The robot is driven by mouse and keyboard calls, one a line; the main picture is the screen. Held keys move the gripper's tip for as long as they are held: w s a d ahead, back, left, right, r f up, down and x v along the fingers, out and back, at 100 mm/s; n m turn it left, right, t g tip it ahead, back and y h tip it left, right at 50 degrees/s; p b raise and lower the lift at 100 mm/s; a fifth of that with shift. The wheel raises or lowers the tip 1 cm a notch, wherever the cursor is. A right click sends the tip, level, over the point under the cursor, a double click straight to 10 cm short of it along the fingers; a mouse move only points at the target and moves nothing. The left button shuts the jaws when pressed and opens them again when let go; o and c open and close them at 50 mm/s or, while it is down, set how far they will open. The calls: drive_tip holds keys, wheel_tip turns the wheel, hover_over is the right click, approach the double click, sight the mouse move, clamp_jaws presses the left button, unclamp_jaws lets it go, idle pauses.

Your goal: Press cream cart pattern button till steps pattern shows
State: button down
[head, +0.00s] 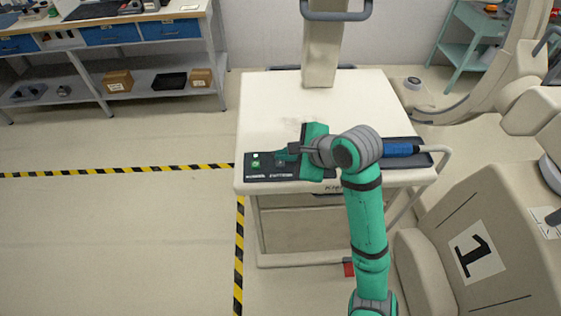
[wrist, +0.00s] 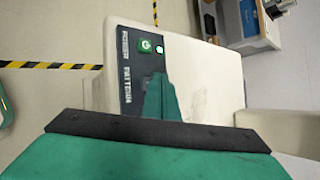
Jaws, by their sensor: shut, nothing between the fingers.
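The cream cart (head: 270,105) stands ahead of me, with a dark control panel (head: 258,172) at its near left edge. The panel has a green power button (head: 256,163), also in the wrist view (wrist: 145,45), with a small lit light beside it. The dark pattern button (head: 281,163) sits to its right. My gripper (head: 288,154) is shut and empty, its tips at the pattern button. In the wrist view my fingers (wrist: 158,84) partly hide that button, so I cannot tell whether they touch it. No steps pattern is visible to me.
A dark tray (head: 428,163) with a blue-handled thing (head: 400,149) lies on the cart's right side, partly behind my arm. The floor to the left is clear apart from striped tape (head: 120,171).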

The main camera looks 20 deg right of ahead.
sight(284, 165)
drive_tip(key=shift+f, duration=0.1)
drive_tip(key=shift+f, duration=0.3)
drive_tip(key=shift+f, duration=0.55)
idle(1.0)
drive_tip(key=shift+r, duration=0.95)
drive_tip(key=shift+r, duration=0.1)
drive_tip(key=shift+r, duration=2.4)
